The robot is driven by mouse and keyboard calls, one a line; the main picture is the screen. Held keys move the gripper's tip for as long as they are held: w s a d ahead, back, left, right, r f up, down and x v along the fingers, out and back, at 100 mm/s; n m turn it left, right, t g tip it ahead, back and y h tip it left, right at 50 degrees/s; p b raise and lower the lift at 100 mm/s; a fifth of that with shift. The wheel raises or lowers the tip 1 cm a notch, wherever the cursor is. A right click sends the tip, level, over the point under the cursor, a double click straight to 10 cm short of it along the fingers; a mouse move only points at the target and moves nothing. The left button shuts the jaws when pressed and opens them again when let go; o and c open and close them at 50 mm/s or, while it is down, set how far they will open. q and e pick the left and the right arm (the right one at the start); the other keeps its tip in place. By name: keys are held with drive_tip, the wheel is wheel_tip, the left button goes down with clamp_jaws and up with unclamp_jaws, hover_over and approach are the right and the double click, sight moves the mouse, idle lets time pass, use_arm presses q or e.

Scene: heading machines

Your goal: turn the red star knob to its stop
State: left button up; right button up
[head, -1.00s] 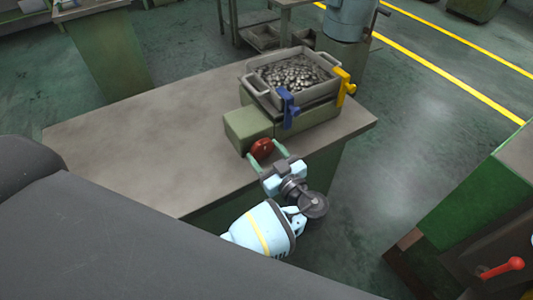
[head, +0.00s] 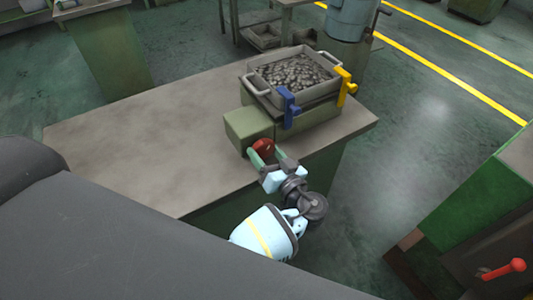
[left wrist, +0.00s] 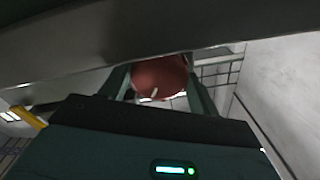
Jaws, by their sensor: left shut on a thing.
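The red star knob (head: 263,148) sits on the front face of a green box (head: 250,130) on the bench. My left gripper (head: 265,154) is shut on the knob, with one pale green finger on each side of it. In the left wrist view the knob (left wrist: 160,78) shows as a dark red round shape between the two fingers (left wrist: 160,90). The knob's lobes and the back of it are hidden, so its turn angle cannot be told. My right gripper is not in view.
A grey tray (head: 252,84) of small metal parts stands on the green box behind, with a blue clamp (head: 289,108) and a yellow clamp (head: 346,88). The bench top (head: 130,140) is bare to the left. A green machine with a red-knobbed lever (head: 517,265) stands at right.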

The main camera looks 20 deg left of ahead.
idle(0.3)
use_arm(q)
drive_tip(key=o, duration=1)
